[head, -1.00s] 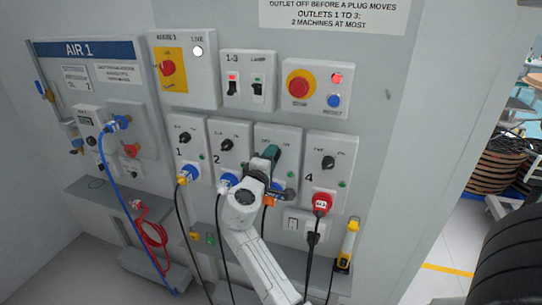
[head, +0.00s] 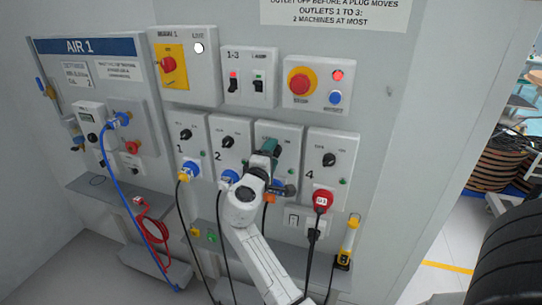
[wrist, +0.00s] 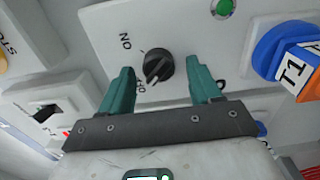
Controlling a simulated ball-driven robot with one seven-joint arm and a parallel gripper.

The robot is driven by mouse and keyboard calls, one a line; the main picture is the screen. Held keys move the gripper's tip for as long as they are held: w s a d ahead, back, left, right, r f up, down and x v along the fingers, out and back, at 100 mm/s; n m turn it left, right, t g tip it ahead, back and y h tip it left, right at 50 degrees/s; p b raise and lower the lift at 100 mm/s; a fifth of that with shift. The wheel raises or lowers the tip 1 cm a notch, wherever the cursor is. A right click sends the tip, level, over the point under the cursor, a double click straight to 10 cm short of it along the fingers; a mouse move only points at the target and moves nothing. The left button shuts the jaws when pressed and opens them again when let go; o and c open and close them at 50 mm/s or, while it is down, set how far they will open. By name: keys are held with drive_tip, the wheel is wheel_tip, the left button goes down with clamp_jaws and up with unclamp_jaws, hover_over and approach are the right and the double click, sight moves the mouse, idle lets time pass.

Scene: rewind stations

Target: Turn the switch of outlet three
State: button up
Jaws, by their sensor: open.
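Outlet three (head: 291,135) is the light grey box between outlets 2 and 4, and my gripper covers much of its front in the head view. Its black rotary switch (wrist: 158,67) shows in the wrist view, with ON and OFF marks beside it. The white pointer line appears to lie toward the OFF mark. My gripper (head: 270,150) is open, its two teal fingers (wrist: 160,85) standing either side of the switch with gaps, not visibly touching it. A blue plug with an orange and white T1 tag (wrist: 290,70) sits in this outlet.
Outlet 2 (head: 230,140) and outlet 4 (head: 331,158) flank it closely, with a red plug (head: 321,200) in outlet 4. Breakers (head: 247,85) and a panel with a red stop button (head: 300,82) are above. Cables hang below, over a grey ledge (head: 275,247).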

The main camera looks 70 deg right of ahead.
drive_tip(key=a+b, duration=0.2)
drive_tip(key=a, duration=0.8)
drive_tip(key=shift+s+a, duration=0.35)
drive_tip(key=shift+s, duration=0.1)
drive_tip(key=s+a+f+m+y, duration=0.1)
drive_tip(key=s+a+f+y, duration=0.25)
drive_tip(key=f, duration=0.55)
drive_tip(key=s+a+f+m+y, duration=0.1)
drive_tip(key=s+a+f+y, duration=0.3)
drive_tip(key=f, duration=0.4)
drive_tip(key=s+a+f+y, duration=0.4)
drive_tip(key=a+y, duration=0.1)
drive_tip(key=a, duration=0.3)
drive_tip(key=s+a+f+y, duration=0.5)
drive_tip(key=a, duration=0.4)
drive_tip(key=shift+s+f+g, duration=0.25)
drive_tip(key=shift+f+g, duration=0.05)
